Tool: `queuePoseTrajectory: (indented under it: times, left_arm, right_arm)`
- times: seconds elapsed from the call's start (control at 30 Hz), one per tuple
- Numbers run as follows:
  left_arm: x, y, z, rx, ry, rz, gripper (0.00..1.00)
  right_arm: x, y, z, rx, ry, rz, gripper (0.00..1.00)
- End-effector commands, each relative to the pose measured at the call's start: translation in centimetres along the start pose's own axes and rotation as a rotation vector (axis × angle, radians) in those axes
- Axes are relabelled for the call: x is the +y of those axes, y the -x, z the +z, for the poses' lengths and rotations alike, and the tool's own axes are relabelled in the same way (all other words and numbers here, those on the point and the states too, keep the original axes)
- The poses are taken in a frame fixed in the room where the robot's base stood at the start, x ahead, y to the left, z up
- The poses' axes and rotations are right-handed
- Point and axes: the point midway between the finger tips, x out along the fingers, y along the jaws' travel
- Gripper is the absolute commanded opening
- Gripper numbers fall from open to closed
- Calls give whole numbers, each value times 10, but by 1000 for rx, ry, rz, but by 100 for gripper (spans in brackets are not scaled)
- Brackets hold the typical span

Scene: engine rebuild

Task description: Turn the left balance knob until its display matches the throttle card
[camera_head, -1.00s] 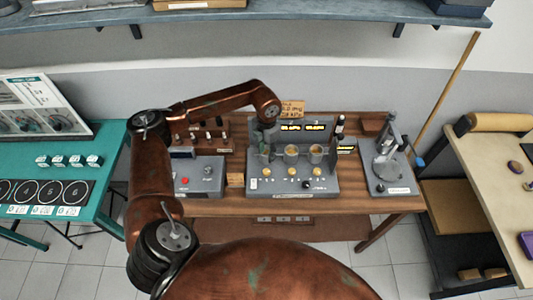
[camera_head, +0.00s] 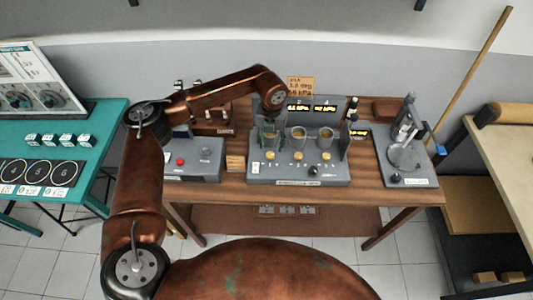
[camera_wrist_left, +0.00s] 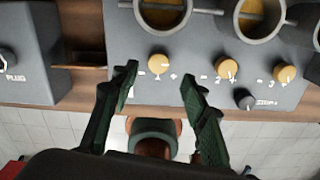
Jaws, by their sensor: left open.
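The balance unit (camera_head: 335,172) is a grey console on the wooden bench, with yellow knobs along its front and cup-like throttle bodies above them. The left balance knob (camera_wrist_left: 158,64) is yellow, between minus and plus marks; it also shows in the head view (camera_head: 270,155). Two lit displays (camera_head: 311,108) are on the back panel, too small to read surely. The throttle card (camera_head: 301,86) stands above them; it seems to read 3.0 deg and a kPa figure. My left gripper (camera_wrist_left: 159,75) is open, its fingertips either side of the left knob in the picture; contact is unclear. My right gripper is not in view.
More yellow knobs (camera_wrist_left: 227,67) and a black knob (camera_wrist_left: 245,99) lie to the right. A grey box with a red button (camera_head: 193,165) is left of the console; a grey stand (camera_head: 405,155) is at right. Teal and beige tables flank the bench.

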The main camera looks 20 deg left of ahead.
Motion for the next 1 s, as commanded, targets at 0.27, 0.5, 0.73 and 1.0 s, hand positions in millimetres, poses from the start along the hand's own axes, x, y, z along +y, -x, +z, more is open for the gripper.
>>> queuePoseTrajectory:
  times: [0.27, 0.5, 0.73, 1.0]
  left_arm:
    - [2, -42, -1, 3, 1, 0, 42]
    - [2, -56, -1, 1, 1, 0, 42]
    - [2, -56, -1, 1, 1, 0, 40]
    - [2, -56, -1, 1, 1, 0, 22]
  right_arm:
    - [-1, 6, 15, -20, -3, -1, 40]
    - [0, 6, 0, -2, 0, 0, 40]
    - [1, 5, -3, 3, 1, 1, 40]
    - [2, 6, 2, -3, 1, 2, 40]
